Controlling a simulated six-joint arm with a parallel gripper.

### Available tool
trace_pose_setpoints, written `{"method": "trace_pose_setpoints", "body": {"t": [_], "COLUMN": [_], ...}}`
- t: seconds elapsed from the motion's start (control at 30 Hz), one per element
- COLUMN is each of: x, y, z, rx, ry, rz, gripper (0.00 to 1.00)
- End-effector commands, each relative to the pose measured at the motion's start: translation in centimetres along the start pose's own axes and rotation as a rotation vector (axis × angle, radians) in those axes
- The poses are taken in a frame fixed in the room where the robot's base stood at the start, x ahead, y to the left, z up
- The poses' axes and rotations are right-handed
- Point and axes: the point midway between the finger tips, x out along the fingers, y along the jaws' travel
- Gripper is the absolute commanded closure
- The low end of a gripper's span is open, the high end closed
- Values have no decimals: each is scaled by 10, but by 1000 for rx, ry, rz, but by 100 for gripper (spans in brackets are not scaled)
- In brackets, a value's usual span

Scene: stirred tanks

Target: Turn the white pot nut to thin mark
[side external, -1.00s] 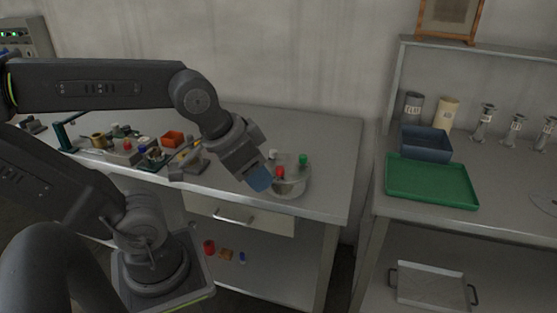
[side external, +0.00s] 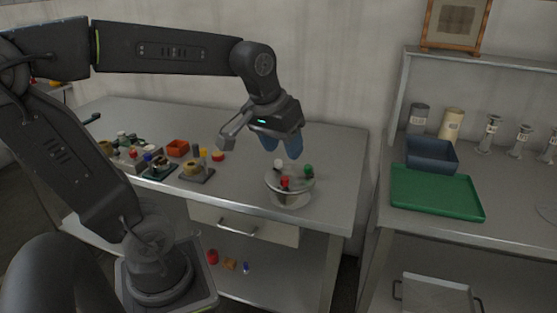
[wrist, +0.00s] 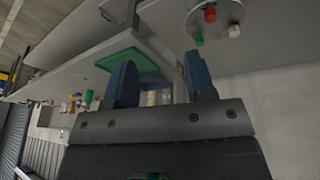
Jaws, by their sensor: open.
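The stirred tank (side external: 290,190) is a round metal pot near the right end of the bench, with white, red and green nuts on its lid. The white pot nut (side external: 278,164) is at the back left of the lid, and it also shows in the wrist view (wrist: 234,31). The red nut (side external: 285,182) is at the front and the green nut (side external: 308,170) at the right. My gripper (side external: 283,148) is open and empty, its blue fingers pointing down just above the white nut, apart from it. I cannot make out the thin mark.
A green tray (side external: 436,192) and a dark blue bin (side external: 431,155) sit on the right-hand table. The bench right of the tank is clear.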

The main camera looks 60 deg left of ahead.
Motion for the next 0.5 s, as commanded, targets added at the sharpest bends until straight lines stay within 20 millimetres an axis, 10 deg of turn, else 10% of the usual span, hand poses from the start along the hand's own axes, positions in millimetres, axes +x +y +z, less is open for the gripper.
{"method": "trace_pose_setpoints", "body": {"t": [0.2, 0.5], "x": [30, 77], "y": [-55, -143], "z": [-89, -154], "rx": [-422, -855], "ry": [-131, -247], "rz": [-104, -206], "gripper": [50, 50]}}
